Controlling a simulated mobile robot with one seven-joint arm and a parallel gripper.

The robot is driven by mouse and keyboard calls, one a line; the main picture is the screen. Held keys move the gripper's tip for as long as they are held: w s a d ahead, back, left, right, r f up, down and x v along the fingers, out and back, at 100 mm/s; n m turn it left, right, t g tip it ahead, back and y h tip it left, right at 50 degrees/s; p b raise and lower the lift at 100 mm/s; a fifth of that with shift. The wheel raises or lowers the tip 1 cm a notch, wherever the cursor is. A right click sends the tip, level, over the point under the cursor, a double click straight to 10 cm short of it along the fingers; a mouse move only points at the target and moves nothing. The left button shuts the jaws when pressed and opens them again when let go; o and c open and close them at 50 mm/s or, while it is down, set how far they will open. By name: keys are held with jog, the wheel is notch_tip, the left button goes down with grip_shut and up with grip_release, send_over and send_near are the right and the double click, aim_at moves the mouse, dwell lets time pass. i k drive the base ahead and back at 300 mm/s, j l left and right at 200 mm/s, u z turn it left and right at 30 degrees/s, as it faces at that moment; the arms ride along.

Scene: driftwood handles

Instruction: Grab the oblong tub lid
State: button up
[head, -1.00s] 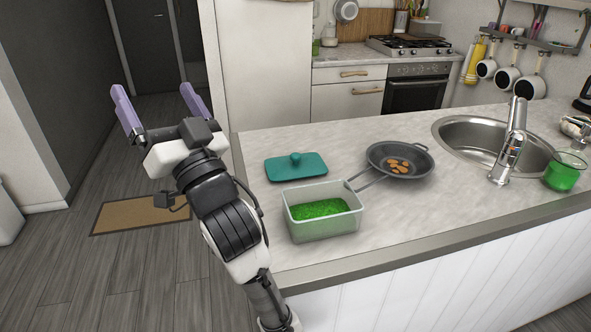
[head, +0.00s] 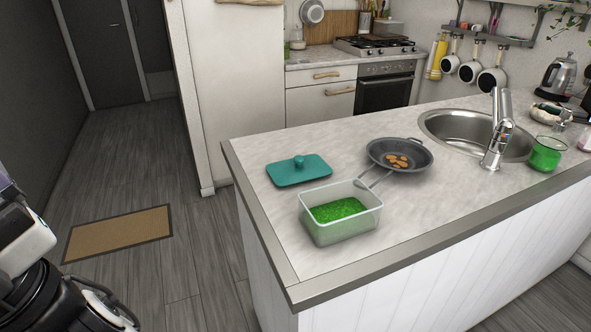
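The oblong tub lid (head: 297,173) is a flat teal rectangle with rounded corners and a round knob on top. It lies flat, knob up, on the left part of the counter (head: 262,221). The open tub (head: 341,213) is translucent, holds bright green contents, and stands just in front and right of the lid, apart from it. My arm shows only in part at the lower left edge of the head view, well away from the lid. My gripper's fingers are out of the frame.
A grey pan (head: 400,155) with brown pieces stands right of the lid, its handle reaching toward the tub. A sink (head: 470,135), tap (head: 497,132) and green-filled glass (head: 546,154) are farther right. The counter left of the lid is bare. A brown mat (head: 118,233) lies on the floor.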

aim_at(300, 169)
jog(key=j+z, duration=0.15)
jog(key=j, duration=0.3)
jog(key=k+j+z, duration=0.15)
jog(key=j, duration=0.25)
jog(key=j+z, duration=0.15)
jog(key=j, duration=0.25)
jog(key=k+j+z, duration=0.15)
jog(key=j, duration=0.25)
jog(key=i, duration=1.05)
